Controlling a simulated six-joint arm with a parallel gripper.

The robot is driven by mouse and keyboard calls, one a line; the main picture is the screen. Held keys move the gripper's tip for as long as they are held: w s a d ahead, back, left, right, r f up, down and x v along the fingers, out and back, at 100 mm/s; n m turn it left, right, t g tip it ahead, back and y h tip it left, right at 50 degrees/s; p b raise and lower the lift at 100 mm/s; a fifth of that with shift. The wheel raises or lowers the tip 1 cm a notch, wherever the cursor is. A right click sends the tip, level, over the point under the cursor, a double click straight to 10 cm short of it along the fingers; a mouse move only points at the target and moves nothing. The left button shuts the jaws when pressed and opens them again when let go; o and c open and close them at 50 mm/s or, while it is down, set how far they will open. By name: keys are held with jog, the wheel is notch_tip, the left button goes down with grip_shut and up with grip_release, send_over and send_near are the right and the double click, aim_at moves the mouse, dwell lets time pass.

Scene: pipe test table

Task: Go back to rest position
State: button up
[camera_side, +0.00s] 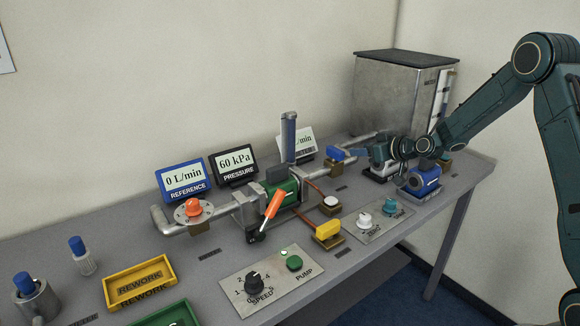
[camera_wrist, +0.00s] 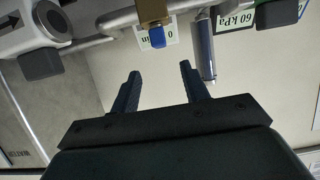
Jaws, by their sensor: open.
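My gripper (camera_wrist: 159,69) is open in the wrist view, with nothing between its two dark fingers. In the side view my gripper (camera_side: 362,154) is at the right end of the pipe line, low over the table. Its fingers are hard to make out there. A brass valve with a blue handle (camera_side: 335,154) is just left of it. The blue handle (camera_wrist: 157,37) shows beyond the fingertips in the wrist view, apart from them.
A blue-based device (camera_side: 421,180) stands close below my wrist. A blue-topped column (camera_side: 289,138) rises from the pipe line. A metal tank (camera_side: 395,95) stands behind. A control panel (camera_side: 268,280) and a yellow rework tray (camera_side: 139,287) lie toward the front.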

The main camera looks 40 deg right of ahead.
jog(key=shift+s+r, duration=0.15)
jog(key=shift+s, duration=0.3)
jog(key=s+a+r+n+g+y, duration=0.15)
jog(key=s+a+r+g, duration=0.25)
jog(key=s+a+r, duration=0.85)
jog(key=s+a+m+g+h, duration=0.1)
jog(key=s+a+g, duration=0.1)
jog(key=s, duration=1.1)
jog(key=s+a+g, duration=0.2)
jog(key=s, duration=1.2)
jog(key=shift+a+f+m+h, duration=0.35)
jog(key=shift+f, duration=0.05)
jog(key=shift+w, duration=0.1)
